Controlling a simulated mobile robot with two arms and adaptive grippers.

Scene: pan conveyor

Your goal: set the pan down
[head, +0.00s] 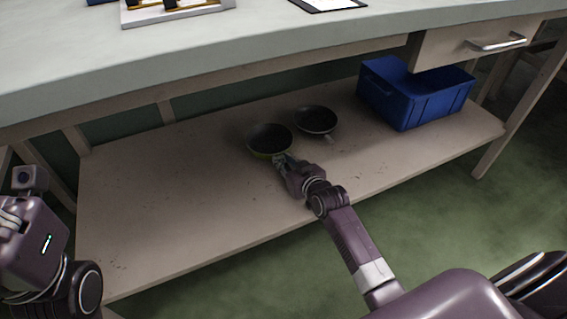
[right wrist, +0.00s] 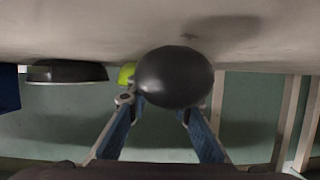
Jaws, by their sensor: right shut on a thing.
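The pan (head: 270,137), dark inside with a green outer side, is at the lower shelf, left of a second pan. My right gripper (head: 281,161) is shut on its handle from the front. The pan looks level and at or very near the shelf surface; I cannot tell whether it touches. In the right wrist view, which looks upside down, a dark rounded part (right wrist: 175,77) lies between the fingertips, with a bit of green (right wrist: 127,73) beside it. Part of my left arm shows at the left edge of the head view, but its fingers do not.
The second dark pan (head: 316,119) rests close by, its handle toward the front. A blue crate (head: 408,108) stands at the shelf's right end. The lower shelf (head: 150,200) is clear at the left and front.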

